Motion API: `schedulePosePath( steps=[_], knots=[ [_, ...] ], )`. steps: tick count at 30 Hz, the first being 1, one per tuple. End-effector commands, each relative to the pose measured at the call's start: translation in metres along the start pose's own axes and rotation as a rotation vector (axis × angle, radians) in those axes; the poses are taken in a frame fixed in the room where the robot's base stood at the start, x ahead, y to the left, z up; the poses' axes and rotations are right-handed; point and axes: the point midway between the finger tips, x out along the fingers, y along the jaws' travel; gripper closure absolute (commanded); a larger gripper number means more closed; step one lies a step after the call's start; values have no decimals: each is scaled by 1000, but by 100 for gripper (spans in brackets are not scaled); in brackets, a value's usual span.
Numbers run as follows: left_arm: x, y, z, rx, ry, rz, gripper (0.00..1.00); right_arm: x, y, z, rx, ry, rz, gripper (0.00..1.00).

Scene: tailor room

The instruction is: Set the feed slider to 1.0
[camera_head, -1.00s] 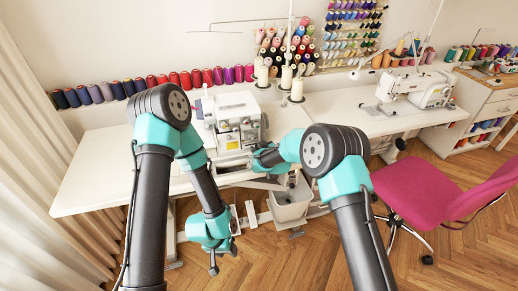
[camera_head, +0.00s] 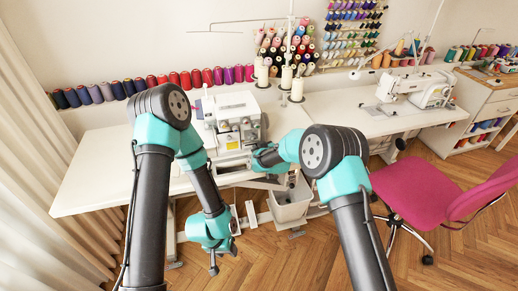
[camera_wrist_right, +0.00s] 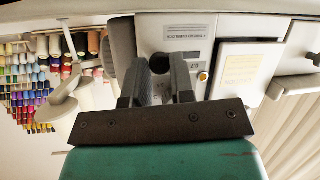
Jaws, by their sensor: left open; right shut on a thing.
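The white overlock sewing machine (camera_head: 236,112) stands on the white table, and its front panel (camera_wrist_right: 184,32) fills the middle of the right wrist view. My right gripper (camera_head: 252,162) is at the lower right of the machine's front. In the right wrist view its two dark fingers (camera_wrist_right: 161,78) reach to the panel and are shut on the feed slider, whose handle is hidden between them. A dark slot and a small label show just beyond the fingers. The slider's setting cannot be read. My left gripper (camera_head: 224,262) hangs low in front of the table, open and empty.
A grey bin (camera_head: 291,203) hangs under the table's front edge. A pink chair (camera_head: 420,188) stands at the right. Thread cones (camera_head: 287,78) stand behind the machine. The table left of the machine (camera_head: 95,165) is clear.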

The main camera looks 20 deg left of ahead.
Motion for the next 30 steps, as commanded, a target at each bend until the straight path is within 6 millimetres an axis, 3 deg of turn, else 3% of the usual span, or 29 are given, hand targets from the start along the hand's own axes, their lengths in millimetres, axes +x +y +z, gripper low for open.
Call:
schedulePosePath(
  steps=[5,12,20,21,28,30],
  knots=[
    [0,0,0,0,0,0,54,0,-2,0,0,0,-1,100],
    [0,0,0,0,0,0,54,4,-29,-6,0,0,-1,100],
    [0,0,0,0,0,0,54,4,-30,-6,0,-1,0,100],
    [0,0,0,0,0,0,54,4,-30,-6,0,-1,0,75],
    [0,0,0,0,0,0,54,4,-29,-6,0,0,0,53],
    [0,0,0,0,0,0,54,4,-29,-6,0,0,0,52]
  ],
)
